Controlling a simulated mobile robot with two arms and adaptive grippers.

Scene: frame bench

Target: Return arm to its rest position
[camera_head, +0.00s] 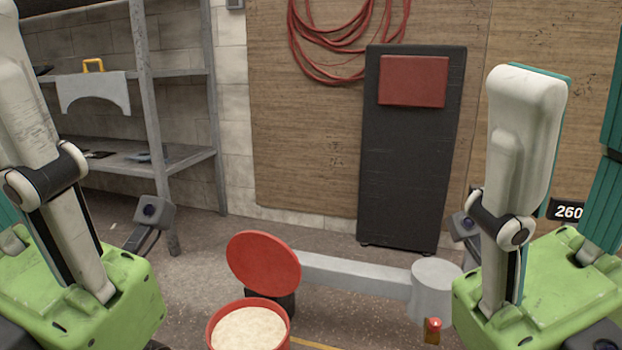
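My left arm comes down along the left edge of the camera_head view, ending in a green block near the bottom left corner. My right arm comes down along the right side to a similar green block near the bottom right corner. Both arms look bent, and a small dark camera sits beside each one. No fingertips of either gripper show, so whether they are open or shut is hidden. No held object is visible.
Between the arms are a red disc (263,264), a red-rimmed tub with pale filling (248,330), a grey bar (355,275) and a small red-topped item (432,331). Metal shelves (147,110) stand left. A black panel (408,180) leans on the wall under red cable (325,75).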

